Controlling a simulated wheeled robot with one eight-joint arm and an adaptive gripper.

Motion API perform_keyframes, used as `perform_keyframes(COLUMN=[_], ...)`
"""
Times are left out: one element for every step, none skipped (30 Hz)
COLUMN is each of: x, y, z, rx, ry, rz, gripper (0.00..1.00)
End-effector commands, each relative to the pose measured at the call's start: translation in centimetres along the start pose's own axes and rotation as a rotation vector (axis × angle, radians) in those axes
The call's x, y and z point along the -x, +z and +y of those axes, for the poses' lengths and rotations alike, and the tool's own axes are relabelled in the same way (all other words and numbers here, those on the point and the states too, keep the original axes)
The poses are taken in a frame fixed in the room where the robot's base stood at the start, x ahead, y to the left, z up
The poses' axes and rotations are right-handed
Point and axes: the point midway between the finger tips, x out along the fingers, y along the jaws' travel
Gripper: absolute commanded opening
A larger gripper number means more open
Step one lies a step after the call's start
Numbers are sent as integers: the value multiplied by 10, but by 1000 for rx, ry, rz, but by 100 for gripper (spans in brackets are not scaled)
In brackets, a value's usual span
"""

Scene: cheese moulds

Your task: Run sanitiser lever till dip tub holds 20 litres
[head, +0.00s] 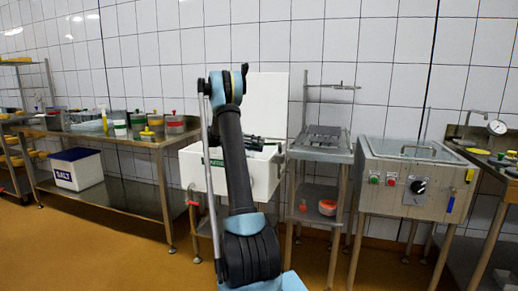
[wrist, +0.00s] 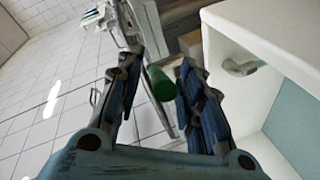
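The white tub (head: 265,177) stands in the middle of the head view with its lid upright behind it. My arm crosses in front and hides part of it. My gripper (head: 262,142) looks dark and small over the tub's opening. In the wrist view my gripper (wrist: 163,62) has its fingers spread apart. A green cylinder (wrist: 160,84) shows between the fingers, seemingly without contact; I cannot tell whether it is the sanitiser lever's grip. The tub's white wall (wrist: 265,40) is at right, with a pale fitting (wrist: 240,68) and a flat blue-green surface (wrist: 298,118). No litre mark is readable.
A steel stand (head: 322,152) and a steel vat (head: 405,178) with buttons and a dial stand right of the tub. A bench (head: 150,142) with jars and a SALT box (head: 76,169) is at left. A red-handled valve (head: 192,203) sits low. The front floor is clear.

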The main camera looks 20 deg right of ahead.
Motion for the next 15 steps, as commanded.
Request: perform_keyframes(x=[8, 13, 18, 23, 28, 35, 39, 43, 48, 51, 54, 57, 58, 59, 60], y=[0, 0, 0, 0, 0, 0, 0, 0, 0, -1, -1, -1, 0, 0, 0], z=[-1, -1, -1, -1, -1, -2, -2, -2, -2, -2, -2, -2, -2, -2, -2], rx=[1, 1, 1, 1, 1, 1, 1, 1, 1, 1, 1, 1, 1, 1, 1], ry=[-1, -1, -1, -1, -1, -1, -1, -1, -2, -3, -3, -4, -4, -4, -4], rz=[2, 1, 1, 1, 2, 2, 2, 2, 3, 3, 4, 5, 5, 5, 4], gripper=[35, 35, 35, 35, 35, 35, 35, 35, 35, 35, 35, 35, 35, 35, 35])
